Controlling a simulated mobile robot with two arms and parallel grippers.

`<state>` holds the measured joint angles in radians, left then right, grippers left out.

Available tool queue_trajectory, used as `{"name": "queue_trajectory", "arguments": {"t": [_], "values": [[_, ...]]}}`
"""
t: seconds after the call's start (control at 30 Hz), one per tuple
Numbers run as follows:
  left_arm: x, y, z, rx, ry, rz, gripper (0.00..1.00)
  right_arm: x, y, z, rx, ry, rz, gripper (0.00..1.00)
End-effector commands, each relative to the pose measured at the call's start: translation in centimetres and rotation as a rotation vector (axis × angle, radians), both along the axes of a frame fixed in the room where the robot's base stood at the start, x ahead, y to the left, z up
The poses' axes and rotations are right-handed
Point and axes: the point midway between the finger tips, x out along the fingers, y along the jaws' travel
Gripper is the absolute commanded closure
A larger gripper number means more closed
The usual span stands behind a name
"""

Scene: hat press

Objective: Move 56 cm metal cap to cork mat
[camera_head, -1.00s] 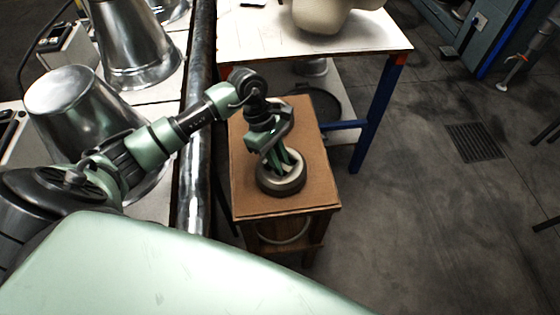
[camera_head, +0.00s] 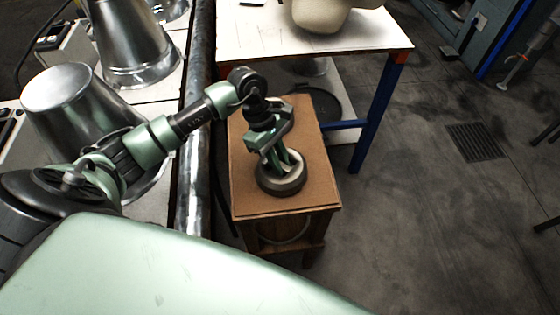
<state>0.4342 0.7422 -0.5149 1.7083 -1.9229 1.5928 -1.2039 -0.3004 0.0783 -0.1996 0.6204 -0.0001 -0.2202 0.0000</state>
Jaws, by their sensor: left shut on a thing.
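The metal cap (camera_head: 281,187) is a low, round, dark grey piece with a pale inside. It is at the near half of the brown cork mat (camera_head: 313,150), which covers the top of a small wooden stand. My left gripper (camera_head: 284,168) reaches down from above and is shut on the cap. The cap looks level and very close to the mat; I cannot tell whether it touches it. The gripper hides part of the cap's far side. My right gripper is not in view.
Large shiny metal bells (camera_head: 135,50) stand at the left behind a dark pipe (camera_head: 192,150). A white-topped table (camera_head: 240,35) with blue legs carries a pale hat form (camera_head: 318,14) beyond the stand.

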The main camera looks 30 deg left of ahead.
Motion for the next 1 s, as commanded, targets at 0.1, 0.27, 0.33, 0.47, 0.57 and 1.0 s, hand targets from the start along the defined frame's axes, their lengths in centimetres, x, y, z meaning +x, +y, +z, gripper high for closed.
{"name": "queue_trajectory", "arguments": {"t": [0.1,0.27,0.33,0.47,0.57,1.0], "values": [[0.1,0.0,0.3,-0.003,-0.005,0.0,1.0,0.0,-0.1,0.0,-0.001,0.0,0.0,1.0],[0.1,0.0,0.2,-0.003,-0.005,0.001,0.59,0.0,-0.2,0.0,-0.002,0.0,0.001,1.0],[0.1,0.0,0.2,-0.002,-0.004,0.001,0.58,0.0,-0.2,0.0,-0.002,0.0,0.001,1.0],[0.1,0.0,0.1,-0.001,-0.002,0.001,0.58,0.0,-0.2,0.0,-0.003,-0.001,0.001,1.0],[-0.1,0.1,-0.1,0.002,0.003,0.001,0.58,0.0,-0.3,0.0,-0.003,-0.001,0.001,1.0],[0.1,0.7,2.7,0.002,-0.001,0.001,0.58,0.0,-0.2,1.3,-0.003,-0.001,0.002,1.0]]}}
